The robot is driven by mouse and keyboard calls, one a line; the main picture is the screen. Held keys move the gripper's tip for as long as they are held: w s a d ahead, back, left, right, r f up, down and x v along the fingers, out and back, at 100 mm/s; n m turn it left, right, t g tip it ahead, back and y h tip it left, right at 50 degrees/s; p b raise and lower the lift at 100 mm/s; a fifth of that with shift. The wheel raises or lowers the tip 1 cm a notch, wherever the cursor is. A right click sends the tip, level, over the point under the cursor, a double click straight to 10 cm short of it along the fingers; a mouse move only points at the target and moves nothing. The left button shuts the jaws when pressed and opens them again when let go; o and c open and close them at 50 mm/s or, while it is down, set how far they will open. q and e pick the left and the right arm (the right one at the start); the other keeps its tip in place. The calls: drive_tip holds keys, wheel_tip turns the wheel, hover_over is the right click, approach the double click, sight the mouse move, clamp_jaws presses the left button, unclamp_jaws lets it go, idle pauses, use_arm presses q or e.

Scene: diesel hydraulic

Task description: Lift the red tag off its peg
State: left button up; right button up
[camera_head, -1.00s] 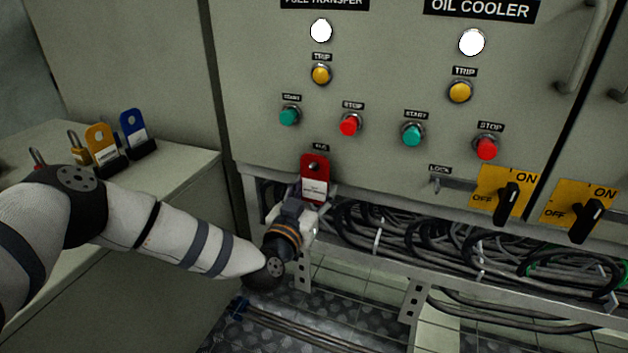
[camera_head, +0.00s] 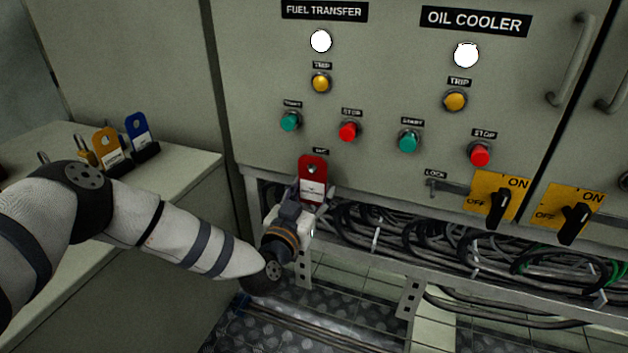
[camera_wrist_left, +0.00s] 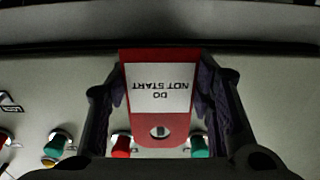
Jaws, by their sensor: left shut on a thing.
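The red tag (camera_head: 313,173) with a white label is at the lower part of the cabinet front, under the fuel transfer buttons. Its hole is at its upper end, and a small peg seems to show in it. My left gripper (camera_head: 312,192) comes from below and is shut on the tag's lower part. In the left wrist view, the tag (camera_wrist_left: 160,95) appears upside down, reading "DO NOT START", between the two fingers (camera_wrist_left: 160,90). Whether the tag is still seated on the peg is hard to tell. My right gripper is not in view.
Red stop buttons (camera_head: 348,131) and green start buttons (camera_head: 290,121) sit above the tag. Yellow switch plates (camera_head: 497,194) are at right. Black cables (camera_head: 400,230) run below the panel. An orange tag (camera_head: 108,146) and a blue tag (camera_head: 137,130) stand on the left cabinet top (camera_head: 185,160).

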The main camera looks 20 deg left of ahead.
use_arm(q)
drive_tip(key=shift+s+r+p, duration=0.2)
drive_tip(key=shift+s+p, duration=1.15)
drive_tip(key=shift+s, duration=0.65)
drive_tip(key=shift+s+f, duration=0.1)
drive_tip(key=shift+s, duration=0.1)
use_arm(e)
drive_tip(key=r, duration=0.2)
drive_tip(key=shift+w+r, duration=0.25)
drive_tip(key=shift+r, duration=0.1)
use_arm(q)
drive_tip(key=s+r+p, duration=0.1)
drive_tip(key=s+p, duration=0.1)
drive_tip(key=s+r+p, duration=0.2)
drive_tip(key=p, duration=0.1)
drive_tip(key=shift+a, duration=0.1)
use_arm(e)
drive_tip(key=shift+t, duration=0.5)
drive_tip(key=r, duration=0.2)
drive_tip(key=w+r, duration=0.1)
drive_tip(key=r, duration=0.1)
